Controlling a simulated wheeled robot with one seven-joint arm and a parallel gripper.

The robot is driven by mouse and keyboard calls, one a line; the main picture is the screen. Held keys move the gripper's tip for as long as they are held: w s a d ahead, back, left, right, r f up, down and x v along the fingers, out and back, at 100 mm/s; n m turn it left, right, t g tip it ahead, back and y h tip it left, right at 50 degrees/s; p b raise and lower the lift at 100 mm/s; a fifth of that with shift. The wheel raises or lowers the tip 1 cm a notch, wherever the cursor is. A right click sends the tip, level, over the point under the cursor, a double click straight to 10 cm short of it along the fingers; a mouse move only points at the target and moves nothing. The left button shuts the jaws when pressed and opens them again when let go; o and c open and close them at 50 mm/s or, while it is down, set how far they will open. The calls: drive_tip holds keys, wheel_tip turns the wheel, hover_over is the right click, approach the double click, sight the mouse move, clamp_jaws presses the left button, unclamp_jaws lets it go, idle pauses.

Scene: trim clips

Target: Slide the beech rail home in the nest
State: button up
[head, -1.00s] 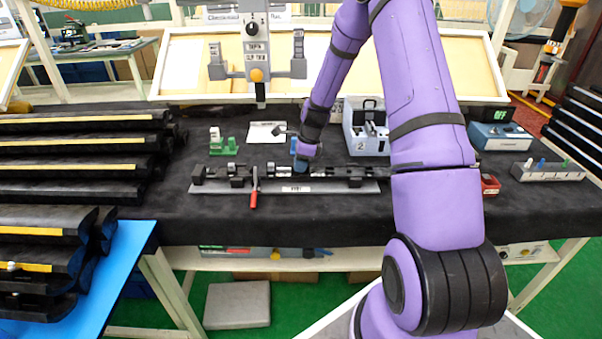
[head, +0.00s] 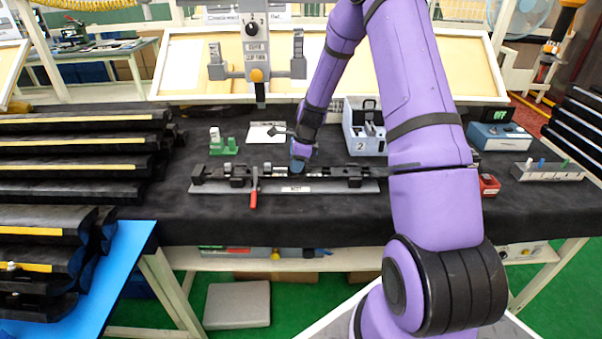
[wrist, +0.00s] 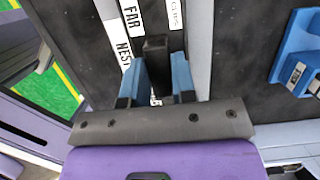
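The nest (head: 340,187) is a long grey base with dark blocks and a dark, partly shiny bar along it, lying across the middle of the bench. I cannot pick out a beech-coloured rail in either view. My gripper (head: 298,168) is low over the middle of the nest in the head view, its fingers mostly hidden by the wrist. In the wrist view, my gripper's blue fingers (wrist: 158,75) stand apart, one on each side of a dark upright block (wrist: 155,48). I cannot tell whether they press on it. Labels reading FAR and NEST lie beside it.
A red-handled clamp (head: 254,190) sticks out at the nest's front left. A green holder (head: 224,147) stands behind left, a grey-blue bin (head: 366,140) behind right. A small red box (head: 489,185) is at the right. The front strip of the dark bench is clear.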

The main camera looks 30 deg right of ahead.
drive_tip(key=o, duration=0.4)
drive_tip(key=shift+o, duration=0.2)
